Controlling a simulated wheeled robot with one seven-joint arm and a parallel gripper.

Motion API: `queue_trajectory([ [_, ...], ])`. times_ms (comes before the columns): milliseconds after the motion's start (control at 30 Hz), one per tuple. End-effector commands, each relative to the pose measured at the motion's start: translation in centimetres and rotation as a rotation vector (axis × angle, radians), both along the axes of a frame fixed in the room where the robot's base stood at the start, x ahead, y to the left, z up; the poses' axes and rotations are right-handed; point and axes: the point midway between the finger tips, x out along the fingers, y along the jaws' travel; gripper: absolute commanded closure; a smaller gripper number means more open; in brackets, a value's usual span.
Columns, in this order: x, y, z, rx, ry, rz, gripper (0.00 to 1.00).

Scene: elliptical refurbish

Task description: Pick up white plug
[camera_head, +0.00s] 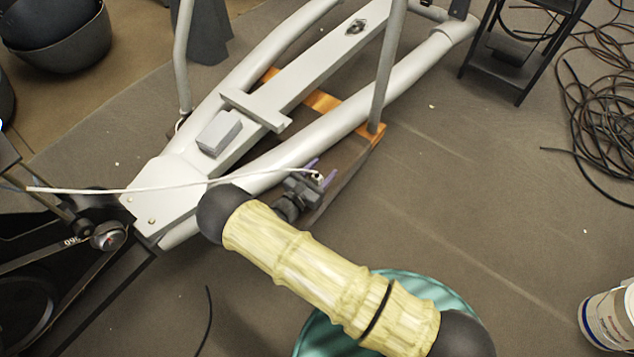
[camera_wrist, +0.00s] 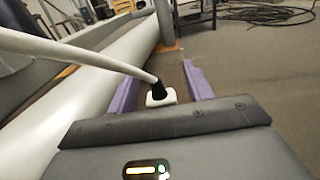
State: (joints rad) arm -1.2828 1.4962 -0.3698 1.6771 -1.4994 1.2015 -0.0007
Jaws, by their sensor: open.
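The white plug (camera_wrist: 160,97) sits between the two purple fingers of my gripper (camera_wrist: 160,88) in the wrist view, with a gap on each side. A dark collar joins it to a white cable (camera_wrist: 70,50) running to the upper left. In the head view, my gripper (camera_head: 316,178) is at the lower right side of the grey machine frame, with its fingers apart. The plug (camera_head: 318,176) shows there as a small white piece at the cable's right end. What supports the plug is hidden.
The grey tubular frame (camera_head: 300,165) of the machine lies close beside my gripper. Orange crosspieces (camera_head: 322,101) are just beyond. A teal round object (camera_head: 445,293) is below my arm. Black cables (camera_head: 600,90) lie at the right. The floor at centre right is mostly clear.

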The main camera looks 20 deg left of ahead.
Motion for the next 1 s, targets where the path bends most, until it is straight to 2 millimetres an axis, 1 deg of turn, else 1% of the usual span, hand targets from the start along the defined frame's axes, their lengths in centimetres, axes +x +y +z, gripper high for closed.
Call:
queue_trajectory([
  [433,-0.06,0.04,0.05,0.0,0.0,0.0,0.49],
  [467,-0.06,0.04,0.05,0.0,0.0,0.0,0.53],
  [600,-0.06,0.04,0.04,0.0,0.0,0.001,0.8],
  [700,-0.06,0.04,0.04,0.0,0.0,0.0,0.98],
  [1000,-0.06,0.05,0.32,0.0,0.0,0.001,0.98],
])
